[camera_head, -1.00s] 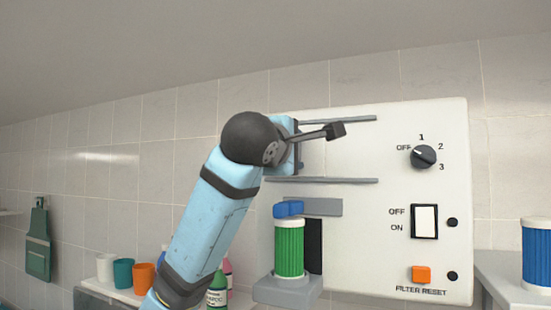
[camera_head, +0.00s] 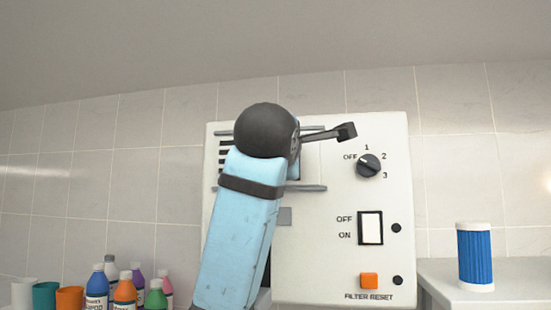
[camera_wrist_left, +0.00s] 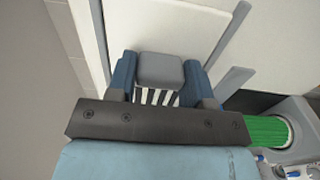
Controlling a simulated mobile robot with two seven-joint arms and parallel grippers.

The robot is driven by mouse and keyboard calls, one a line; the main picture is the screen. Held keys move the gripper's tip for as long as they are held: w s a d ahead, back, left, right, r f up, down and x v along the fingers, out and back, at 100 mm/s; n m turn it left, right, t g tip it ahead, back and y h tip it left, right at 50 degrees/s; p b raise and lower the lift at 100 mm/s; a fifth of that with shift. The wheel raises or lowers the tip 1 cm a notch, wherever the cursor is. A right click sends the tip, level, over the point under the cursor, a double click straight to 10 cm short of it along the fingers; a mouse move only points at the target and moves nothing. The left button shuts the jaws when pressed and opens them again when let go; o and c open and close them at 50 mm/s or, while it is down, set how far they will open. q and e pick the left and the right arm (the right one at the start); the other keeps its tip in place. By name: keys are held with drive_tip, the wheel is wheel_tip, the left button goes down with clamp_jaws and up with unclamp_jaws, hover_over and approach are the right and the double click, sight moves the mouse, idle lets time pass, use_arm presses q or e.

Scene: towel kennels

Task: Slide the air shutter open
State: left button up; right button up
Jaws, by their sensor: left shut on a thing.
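My left gripper (camera_wrist_left: 160,82) is shut on the grey shutter handle (camera_wrist_left: 160,68), with a blue finger on each side of it. Dark and white vent slots (camera_wrist_left: 157,97) show between the fingers. In the head view, my left arm crosses the white machine panel (camera_head: 330,270) and hides the gripper, the handle and most of the shutter. Vent slots (camera_head: 225,152) show uncovered left of my wrist, between the upper rail (camera_head: 313,129) and the lower rail (camera_head: 308,188). My right gripper is not in view.
The panel carries a dial (camera_head: 368,166), a rocker switch (camera_head: 370,228) and an orange button (camera_head: 369,281). A blue filter (camera_head: 475,257) stands on the right counter. Bottles (camera_head: 124,290) and cups (camera_head: 45,295) are lower left.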

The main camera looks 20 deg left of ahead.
use_arm(q)
drive_tip(key=shift+r, duration=0.2)
drive_tip(key=o, duration=1)
drive_tip(key=shift+o, duration=1.4)
drive_tip(key=shift+d, duration=0.1)
drive_tip(key=shift+d+f, duration=0.1)
drive_tip(key=shift+f, duration=0.05)
drive_tip(key=shift+s, duration=0.2)
drive_tip(key=s+b, duration=0.4)
drive_tip(key=s, duration=0.9)
drive_tip(key=shift+s+d, duration=0.2)
drive_tip(key=shift+d, duration=0.2)
